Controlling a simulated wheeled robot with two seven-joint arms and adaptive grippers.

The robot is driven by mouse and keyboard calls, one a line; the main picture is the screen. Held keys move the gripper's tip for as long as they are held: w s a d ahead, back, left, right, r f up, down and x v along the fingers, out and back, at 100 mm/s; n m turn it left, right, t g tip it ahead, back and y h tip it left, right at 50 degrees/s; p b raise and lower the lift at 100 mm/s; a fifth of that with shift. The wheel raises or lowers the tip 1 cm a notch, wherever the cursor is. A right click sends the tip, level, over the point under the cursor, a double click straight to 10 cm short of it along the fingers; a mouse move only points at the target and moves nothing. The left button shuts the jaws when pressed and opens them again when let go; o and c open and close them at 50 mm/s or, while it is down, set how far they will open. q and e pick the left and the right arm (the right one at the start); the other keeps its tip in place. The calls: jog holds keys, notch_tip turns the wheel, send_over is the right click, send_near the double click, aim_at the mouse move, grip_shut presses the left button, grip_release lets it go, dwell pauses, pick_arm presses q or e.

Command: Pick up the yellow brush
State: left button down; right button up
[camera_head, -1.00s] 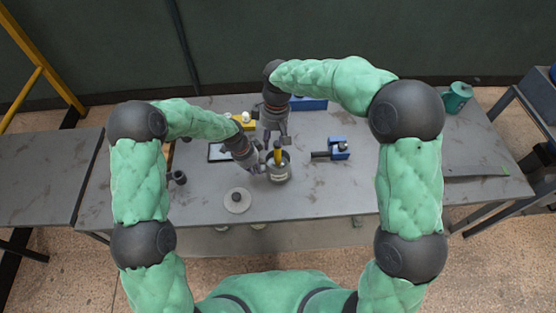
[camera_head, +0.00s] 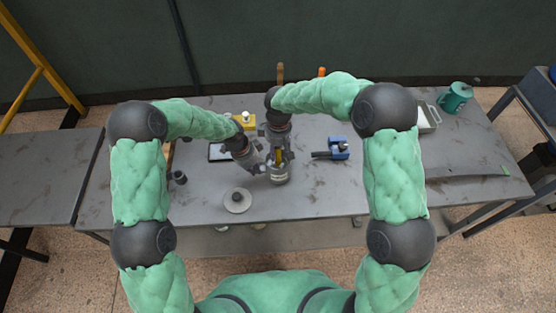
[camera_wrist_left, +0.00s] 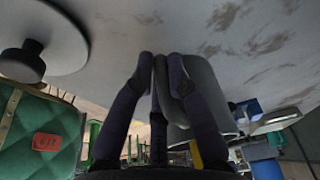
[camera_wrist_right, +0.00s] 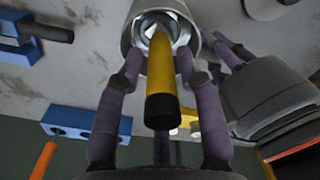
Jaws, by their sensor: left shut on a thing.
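The yellow brush (camera_wrist_right: 161,75) stands handle-up in a grey metal can (camera_head: 280,178), its dark handle end nearest the right wrist camera. The can also shows in the left wrist view (camera_wrist_left: 212,95). My right gripper (camera_wrist_right: 166,65) is open above the can, with fingers on both sides of the brush handle and visible gaps between. In the head view, my right gripper (camera_head: 279,154) largely hides the brush. My left gripper (camera_head: 264,169) is shut on the can's side at its left. The exact finger contact is partly hidden in the left wrist view.
A grey disc with a dark knob (camera_head: 238,201) lies front left of the can. A blue clamp-like tool (camera_head: 338,149) lies to the right. A yellow block (camera_head: 246,121) is behind. The front right tabletop is clear.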

jog(key=shift+f, duration=1.25)
grip_shut()
jog(key=shift+r, duration=0.1)
notch_tip(320, 180, up, 10)
jog(key=c, duration=0.6)
grip_release()
grip_shut()
